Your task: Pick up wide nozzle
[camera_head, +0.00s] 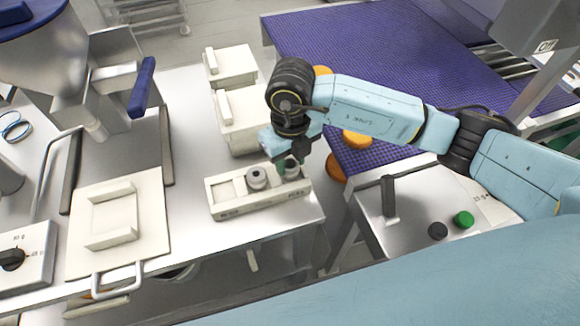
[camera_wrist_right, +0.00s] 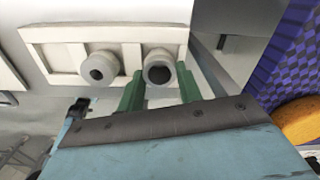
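A cream tray (camera_head: 232,208) on the steel table holds two grey nozzles. In the right wrist view, the wide nozzle (camera_wrist_right: 158,68) has the larger dark opening. The other nozzle (camera_wrist_right: 100,68), with a smaller hole, stands to its left in the tray (camera_wrist_right: 48,36). In the head view the wide nozzle (camera_head: 292,171) is partly hidden by my right gripper (camera_head: 287,166). The green fingers of my right gripper (camera_wrist_right: 160,88) are apart, one on each side of the wide nozzle. A narrow gap seems to show beside it; contact is unclear. My left gripper is not in view.
Cream boxes (camera_head: 238,120) stand behind the tray. A purple conveyor (camera_head: 350,45) with orange rounds (camera_head: 357,139) is at the right. The table's edge is close to the tray.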

